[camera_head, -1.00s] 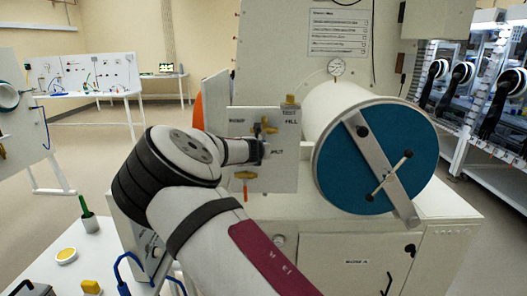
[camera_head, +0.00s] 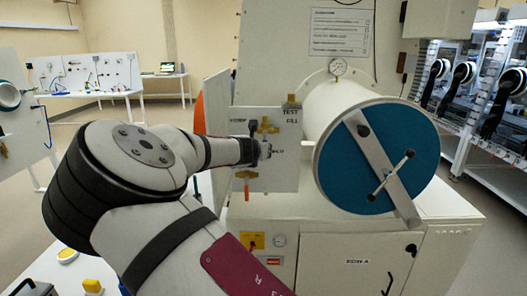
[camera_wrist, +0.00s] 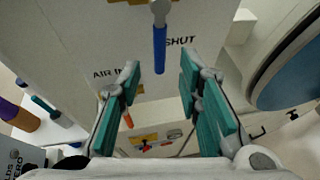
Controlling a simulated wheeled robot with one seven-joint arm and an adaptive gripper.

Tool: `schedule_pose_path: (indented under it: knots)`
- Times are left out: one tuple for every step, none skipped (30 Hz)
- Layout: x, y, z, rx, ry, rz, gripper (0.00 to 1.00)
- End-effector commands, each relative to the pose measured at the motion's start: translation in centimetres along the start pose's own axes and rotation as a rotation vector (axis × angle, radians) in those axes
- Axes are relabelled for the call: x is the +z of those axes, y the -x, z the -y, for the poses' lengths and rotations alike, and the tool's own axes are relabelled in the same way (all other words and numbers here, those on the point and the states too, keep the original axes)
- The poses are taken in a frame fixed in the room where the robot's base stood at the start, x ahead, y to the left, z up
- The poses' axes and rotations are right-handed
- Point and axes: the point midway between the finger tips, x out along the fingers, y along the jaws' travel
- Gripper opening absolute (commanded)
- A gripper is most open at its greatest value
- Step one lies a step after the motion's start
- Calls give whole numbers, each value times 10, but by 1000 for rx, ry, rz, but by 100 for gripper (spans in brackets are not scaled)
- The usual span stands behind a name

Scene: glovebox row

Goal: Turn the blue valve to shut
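The blue valve handle (camera_wrist: 160,50) points straight down from its grey stem in the wrist view. The word SHUT is printed to its right on the white panel (camera_wrist: 100,45), and AIR IN is to its lower left. My gripper (camera_wrist: 160,90) is open, with teal pads on either side of the space below the handle's tip. In the head view my gripper (camera_head: 260,151) is close to the valve panel (camera_head: 285,180), and the blue handle cannot be made out there.
A brass fitting (camera_head: 265,127) and an orange handle (camera_head: 246,190) are on the panel above and below my gripper. The large blue round door (camera_head: 345,165) with its bar stands to the right. A gauge (camera_head: 337,67) is above it.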

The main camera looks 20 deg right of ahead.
Motion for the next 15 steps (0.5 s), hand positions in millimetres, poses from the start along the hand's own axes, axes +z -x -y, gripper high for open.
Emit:
schedule_pose_path:
  knots:
    - [0, 11, -2, 3, -1, -1, 32]
    - [0, 16, -2, 3, -1, 0, 32]
    - [-1, 22, -1, 2, -1, -1, 32]
    - [-1, 27, -2, 3, 0, -1, 32]
    - [0, 31, -1, 3, 0, -1, 32]
    - [0, 36, -1, 2, 0, 0, 32]
    - [0, 39, -1, 3, 0, 0, 32]
    - [0, 41, -1, 2, 0, 0, 32]
    - [0, 44, -1, 2, 0, -1, 32]
    - [-1, 46, -1, 2, 0, -1, 32]
    - [-1, 48, 0, 1, 0, -1, 32]
    - [0, 49, 0, 1, 0, -1, 32]
    - [0, 50, 0, 0, 0, -1, 32]
    - [0, 50, 0, 0, 0, -1, 32]
    - [0, 50, 0, 0, 0, 0, 32]
